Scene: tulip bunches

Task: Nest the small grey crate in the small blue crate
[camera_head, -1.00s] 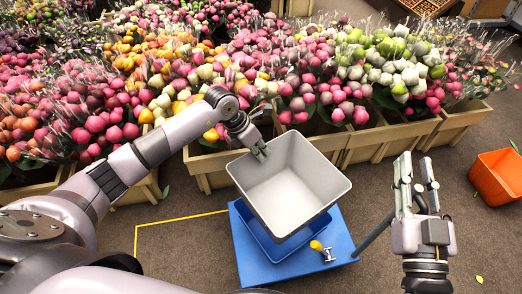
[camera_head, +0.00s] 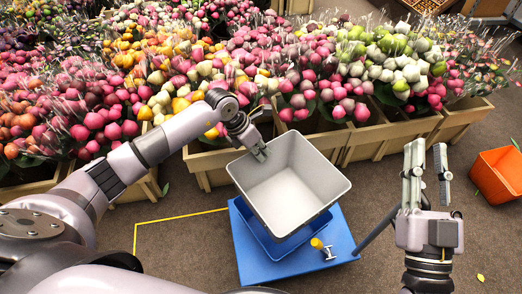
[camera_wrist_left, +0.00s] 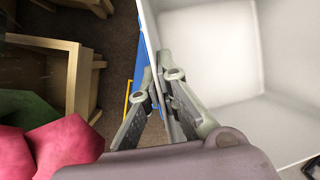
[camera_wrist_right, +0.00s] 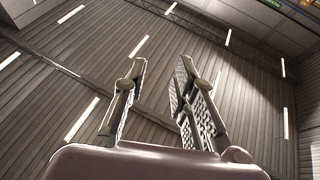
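The small grey crate (camera_head: 290,190) is tilted and overlaps the small blue crate (camera_head: 258,235) below it; whether they touch is unclear. The blue crate is mostly hidden. My left gripper (camera_head: 261,153) is at the grey crate's upper left rim. My right gripper (camera_head: 427,160) points upward to the right of the crates, open and empty. In the right wrist view its fingers (camera_wrist_right: 160,75) stand apart with only the ceiling behind them.
The blue crate is over a blue platform (camera_head: 335,238) with a yellow-topped part (camera_head: 316,243). Wooden boxes of tulip bunches (camera_head: 375,150) line the back. An orange crate (camera_head: 495,175) stands at the right. Floor with a yellow line (camera_head: 180,218) is clear at the left.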

